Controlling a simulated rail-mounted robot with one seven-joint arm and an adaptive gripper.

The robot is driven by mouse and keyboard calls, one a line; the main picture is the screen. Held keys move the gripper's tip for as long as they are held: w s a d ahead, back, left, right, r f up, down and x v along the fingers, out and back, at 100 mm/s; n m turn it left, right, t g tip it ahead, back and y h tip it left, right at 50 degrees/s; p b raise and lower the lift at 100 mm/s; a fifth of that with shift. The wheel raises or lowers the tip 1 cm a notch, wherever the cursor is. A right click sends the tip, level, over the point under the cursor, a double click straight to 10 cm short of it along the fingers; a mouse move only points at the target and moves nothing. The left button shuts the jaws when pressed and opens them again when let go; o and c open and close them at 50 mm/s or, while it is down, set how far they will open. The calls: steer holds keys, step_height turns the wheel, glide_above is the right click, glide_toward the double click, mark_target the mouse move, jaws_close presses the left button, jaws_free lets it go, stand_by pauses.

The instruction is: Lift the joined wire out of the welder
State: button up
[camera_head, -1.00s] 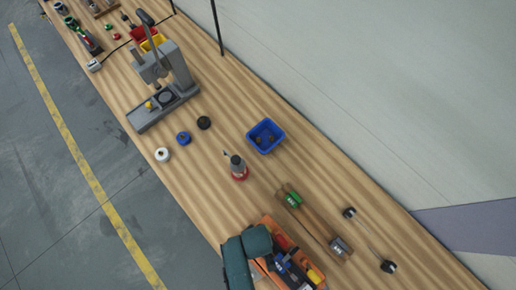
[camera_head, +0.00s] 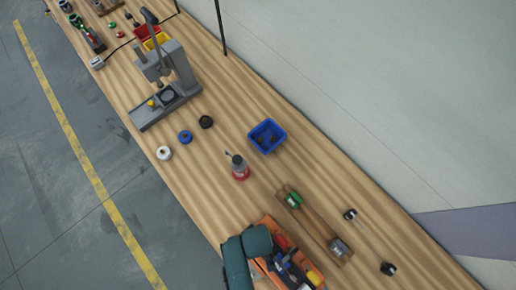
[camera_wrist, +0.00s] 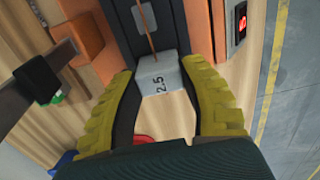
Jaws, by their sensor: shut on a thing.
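My gripper (camera_wrist: 160,88) has yellow ribbed fingers, one on each side of a grey block (camera_wrist: 158,76) marked 2.5, and is shut on it. A thin copper-coloured wire (camera_wrist: 149,28) runs from this block up the wrist view, along the dark middle of an orange and black body (camera_wrist: 191,22) that looks like the welder. Whether the wire is clear of it, I cannot tell. In the head view the orange body (camera_head: 273,226) is at the bottom, partly covered by my teal arm. The gripper's fingers cannot be made out there.
A board with a green piece (camera_head: 294,200) and a grey piece lies right of the orange body. Beyond are two black-ended pieces (camera_head: 388,269) joined by a thin line. A red-based bottle (camera_head: 239,168) and blue bin (camera_head: 267,136) stand further up the bench.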

step_height(320, 180, up, 5)
steer(key=p, duration=0.5)
steer(key=shift+r, duration=0.1)
step_height(320, 180, up, 10)
stand_by(0.9)
